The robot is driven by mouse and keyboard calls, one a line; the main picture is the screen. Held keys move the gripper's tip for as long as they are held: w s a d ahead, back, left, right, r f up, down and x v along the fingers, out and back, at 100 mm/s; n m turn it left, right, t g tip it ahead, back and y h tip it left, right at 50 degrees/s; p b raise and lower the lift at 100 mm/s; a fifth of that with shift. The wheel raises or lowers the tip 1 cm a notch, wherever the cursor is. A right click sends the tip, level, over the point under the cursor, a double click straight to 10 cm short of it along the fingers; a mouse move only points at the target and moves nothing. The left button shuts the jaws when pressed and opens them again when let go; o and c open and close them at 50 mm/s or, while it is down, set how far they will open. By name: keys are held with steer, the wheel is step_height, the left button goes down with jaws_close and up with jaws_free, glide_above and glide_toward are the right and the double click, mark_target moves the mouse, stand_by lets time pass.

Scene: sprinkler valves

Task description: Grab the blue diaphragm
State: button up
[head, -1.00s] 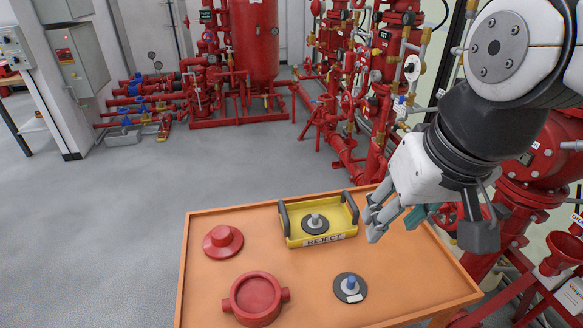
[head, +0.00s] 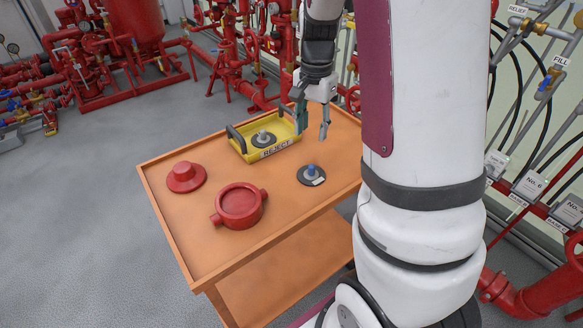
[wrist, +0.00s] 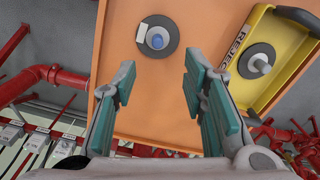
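The blue diaphragm (head: 311,175) is a dark round disc with a blue knob and a small white tag. It lies flat on the orange table near its right side. In the wrist view the blue diaphragm (wrist: 157,38) shows beyond the fingertips, a little left of the gap between them. My gripper (head: 313,124) is open and empty above the table, behind the diaphragm and apart from it. Its teal-padded fingers (wrist: 155,80) are spread wide in the wrist view.
A yellow REJECT tray (head: 285,143) holding a dark disc with a grey knob (head: 263,138) stands close behind. A red flanged cap (head: 186,177) and a red round housing (head: 239,205) sit on the left of the orange table (head: 205,250). Red pipework stands behind.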

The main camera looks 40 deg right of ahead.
glide_above(312, 166)
steer(key=f, duration=0.8)
steer(key=shift+a+f+b, duration=0.25)
steer(key=shift+b, duration=0.15)
steer(key=shift+d+f, duration=0.15)
steer(key=shift+f, duration=1.3)
steer(key=shift+d+f, duration=0.1)
steer(key=shift+f, duration=1.3)
steer(key=shift+c, duration=0.5)
jaws_close()
